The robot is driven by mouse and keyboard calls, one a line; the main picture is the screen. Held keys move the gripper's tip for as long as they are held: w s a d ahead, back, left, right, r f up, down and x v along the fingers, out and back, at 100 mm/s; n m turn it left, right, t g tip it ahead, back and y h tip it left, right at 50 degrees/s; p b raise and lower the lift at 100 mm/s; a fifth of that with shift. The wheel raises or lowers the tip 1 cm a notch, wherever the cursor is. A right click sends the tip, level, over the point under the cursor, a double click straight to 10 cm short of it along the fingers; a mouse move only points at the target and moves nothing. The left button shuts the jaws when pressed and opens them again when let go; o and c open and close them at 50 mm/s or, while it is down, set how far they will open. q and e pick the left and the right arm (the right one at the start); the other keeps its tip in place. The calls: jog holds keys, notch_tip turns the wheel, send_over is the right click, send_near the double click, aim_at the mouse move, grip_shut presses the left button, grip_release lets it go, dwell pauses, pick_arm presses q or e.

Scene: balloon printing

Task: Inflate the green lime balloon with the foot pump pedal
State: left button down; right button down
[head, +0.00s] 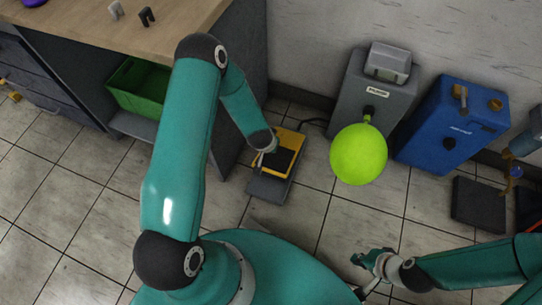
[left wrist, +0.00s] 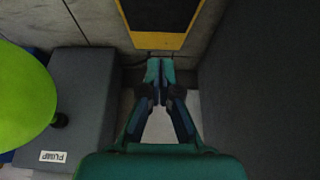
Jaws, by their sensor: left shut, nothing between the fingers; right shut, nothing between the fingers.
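The lime green balloon (head: 358,157) is round and swollen on the nozzle of the grey pump (head: 345,99). In the left wrist view, part of the balloon (left wrist: 22,95) shows beside the pump (left wrist: 80,90). The foot pedal (head: 291,138), yellow with a black pad, lies on the floor left of the pump. My left gripper (head: 267,150) is at the pedal's left edge, partly hidden by its wrist. In the left wrist view, its shut, empty fingers (left wrist: 159,64) point at the pedal's yellow edge (left wrist: 160,40); contact is unclear. My right gripper (head: 364,261) is shut and empty above the floor.
A blue machine (head: 446,124) stands right of the pump, with a dark pedal (head: 478,205) on the floor before it. A wooden-topped bench (head: 165,27) with a green bin (head: 137,87) beneath is at the left. Tiled floor between the pedals is free.

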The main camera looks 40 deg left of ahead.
pick_arm(q)
jog(key=shift+f, duration=0.15)
jog(key=b+x, duration=0.4)
jog(key=x, duration=0.6)
jog(key=shift+d, duration=0.1)
jog(key=f, duration=0.1)
jog(key=s+f+b, duration=0.1)
jog(key=f, duration=0.1)
jog(key=shift+d, duration=0.15)
jog(key=shift+s+f, duration=0.2)
jog(key=shift+f, duration=0.05)
